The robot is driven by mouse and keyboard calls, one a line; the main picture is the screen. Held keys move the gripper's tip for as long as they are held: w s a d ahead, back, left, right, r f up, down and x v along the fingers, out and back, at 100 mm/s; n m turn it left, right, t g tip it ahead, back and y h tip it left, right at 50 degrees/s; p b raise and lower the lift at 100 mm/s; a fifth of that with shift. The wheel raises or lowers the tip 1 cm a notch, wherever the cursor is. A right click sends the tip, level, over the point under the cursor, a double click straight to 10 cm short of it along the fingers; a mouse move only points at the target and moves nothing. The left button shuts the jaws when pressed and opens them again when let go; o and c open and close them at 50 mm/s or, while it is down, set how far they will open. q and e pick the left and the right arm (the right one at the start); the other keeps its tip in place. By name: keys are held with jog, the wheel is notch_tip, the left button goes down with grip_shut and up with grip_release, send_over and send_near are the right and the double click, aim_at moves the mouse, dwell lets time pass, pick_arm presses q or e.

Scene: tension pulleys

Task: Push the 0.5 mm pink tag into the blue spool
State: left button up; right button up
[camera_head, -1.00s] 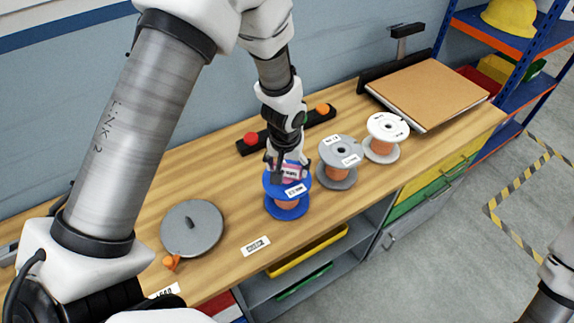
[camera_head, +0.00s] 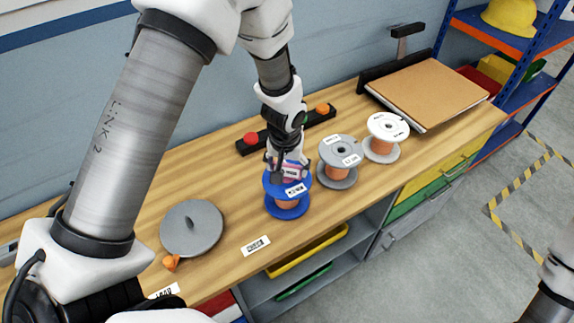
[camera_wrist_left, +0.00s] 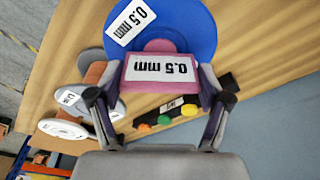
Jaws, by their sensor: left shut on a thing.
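The blue spool (camera_head: 287,205) stands upright on the workbench, with a white 0.5 mm label on its top flange; the flange also shows in the left wrist view (camera_wrist_left: 192,25). My left gripper (camera_head: 284,172) is directly above the spool, pointing down. It is shut on the pink tag (camera_head: 291,170), whose 0.5 mm face shows between the fingers in the left wrist view (camera_wrist_left: 135,84). A round pink part shows between the tag's block and the flange, near the spool's centre. How deep the tag sits in the spool is hidden. My right gripper is not in view.
A grey spool (camera_head: 340,175) stands close to the right of the blue one, then a white spool (camera_head: 384,150). A black bar (camera_head: 260,147) with coloured knobs lies behind. A grey disc (camera_head: 192,228) lies to the left. A cardboard-topped stack (camera_head: 428,92) is at the back right.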

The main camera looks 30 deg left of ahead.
pick_arm(q)
jog(key=shift+f, duration=0.1)
jog(key=o, duration=0.9)
jog(key=shift+o, duration=0.2)
notch_tip(320, 180, up, 12)
jog(key=s, duration=0.1)
jog(key=shift+s+d, duration=0.25)
jog(key=shift+s, duration=0.05)
jog(key=shift+f, duration=0.1)
